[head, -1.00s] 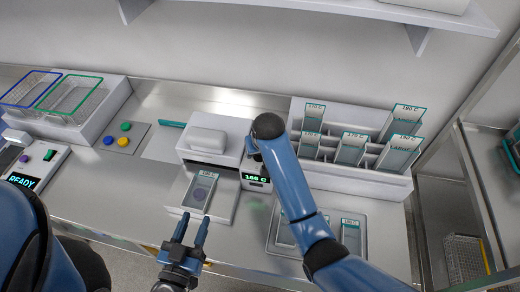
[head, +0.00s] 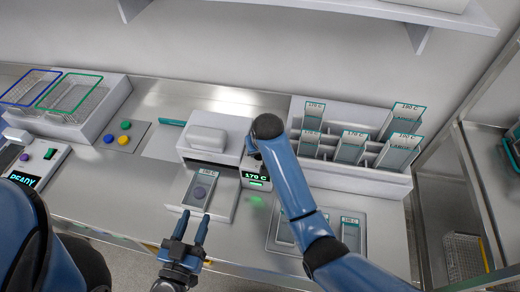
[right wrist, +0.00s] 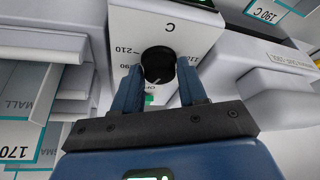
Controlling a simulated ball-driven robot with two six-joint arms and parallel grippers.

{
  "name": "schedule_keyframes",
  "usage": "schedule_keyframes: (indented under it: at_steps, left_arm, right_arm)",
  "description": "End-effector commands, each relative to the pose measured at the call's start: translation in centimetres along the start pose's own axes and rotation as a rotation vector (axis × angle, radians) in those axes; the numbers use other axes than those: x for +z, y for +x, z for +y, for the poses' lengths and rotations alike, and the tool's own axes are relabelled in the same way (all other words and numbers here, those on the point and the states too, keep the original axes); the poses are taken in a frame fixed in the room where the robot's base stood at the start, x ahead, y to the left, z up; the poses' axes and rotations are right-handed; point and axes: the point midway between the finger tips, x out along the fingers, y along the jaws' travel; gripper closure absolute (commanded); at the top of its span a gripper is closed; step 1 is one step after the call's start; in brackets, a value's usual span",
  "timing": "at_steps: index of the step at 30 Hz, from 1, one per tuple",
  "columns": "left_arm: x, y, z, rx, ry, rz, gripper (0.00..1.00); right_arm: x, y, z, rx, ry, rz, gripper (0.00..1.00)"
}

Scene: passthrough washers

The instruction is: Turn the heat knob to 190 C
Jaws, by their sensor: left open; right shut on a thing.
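The black heat knob (right wrist: 158,64) sits on the white front of the heating unit in the right wrist view. Printed marks around it include 210 at its left; others are partly covered. My right gripper (right wrist: 158,88) has a blue finger on each side of the knob and is shut on it. In the head view my right arm hides the knob. The unit's green display (head: 256,177) reads 170 C. My left gripper (head: 193,222) is open and empty, in front of the unit's tray.
A rack (head: 345,180) of temperature cards stands right of my right arm. Baskets (head: 70,95) and colored buttons (head: 123,140) are at left.

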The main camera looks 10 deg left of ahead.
Motion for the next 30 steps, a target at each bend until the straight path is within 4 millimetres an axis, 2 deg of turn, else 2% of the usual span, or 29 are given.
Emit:
schedule_keyframes:
  at_steps: [8, 17, 30]
  left_arm:
    - [-0.4, -0.01, 0.0, 0.0, 0.0, 0.0, 0.57]
    - [-0.77, -0.02, 0.0, 0.0, 0.0, 0.0, 0.57]
    - [-0.28, -0.01, 0.0, 0.0, 0.0, 0.0, 0.57]
  right_arm:
    - [-0.08, -0.09, -0.1, 0.035, 0.083, -0.001, 0.89]
    - [-0.19, -0.1, -0.26, 0.121, 0.289, 0.001, 0.89]
    - [-0.24, 0.05, -0.4, 0.233, 0.564, 0.002, 0.89]
